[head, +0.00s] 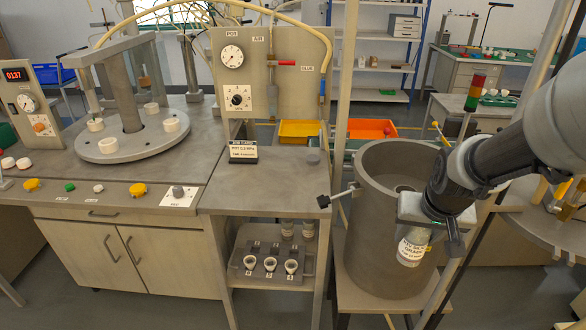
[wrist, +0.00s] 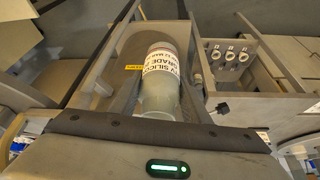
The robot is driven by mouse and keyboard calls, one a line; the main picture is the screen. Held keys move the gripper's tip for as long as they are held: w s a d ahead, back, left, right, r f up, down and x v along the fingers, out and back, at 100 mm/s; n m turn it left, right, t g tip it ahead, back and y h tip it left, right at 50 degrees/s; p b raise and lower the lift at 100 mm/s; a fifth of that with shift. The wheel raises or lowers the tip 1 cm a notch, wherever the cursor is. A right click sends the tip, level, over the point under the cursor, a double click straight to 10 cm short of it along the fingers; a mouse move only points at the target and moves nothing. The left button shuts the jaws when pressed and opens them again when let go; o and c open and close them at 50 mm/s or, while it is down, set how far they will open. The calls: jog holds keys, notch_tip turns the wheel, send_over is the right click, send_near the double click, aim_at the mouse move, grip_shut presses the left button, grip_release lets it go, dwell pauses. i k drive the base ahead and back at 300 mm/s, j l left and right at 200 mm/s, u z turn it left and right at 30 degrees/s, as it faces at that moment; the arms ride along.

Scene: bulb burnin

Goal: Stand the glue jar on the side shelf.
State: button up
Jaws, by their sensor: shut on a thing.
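The glue jar (head: 411,247) is pale with a printed white label. My gripper (head: 428,222) is shut on it and holds it tilted in front of the right side of a large grey drum. In the wrist view the jar (wrist: 160,85) lies between the two fingers, label facing the camera. The grey side bench (head: 262,188) stands left of the drum, with an open lower compartment beneath its top. I cannot tell for sure which surface is the side shelf. The jar is apart from the bench.
The open grey drum (head: 372,225) stands between the bench and my gripper. A tray with white cups (head: 270,263) and two jars occupy the lower compartment. A post stands behind.

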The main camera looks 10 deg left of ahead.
aim_at(291, 189)
jog(key=i+j+u, duration=0.2)
jog(key=j, duration=0.25)
jog(key=j+u, duration=0.15)
jog(key=j, duration=0.25)
jog(key=i+j+u, duration=0.45)
jog(key=i, duration=0.3)
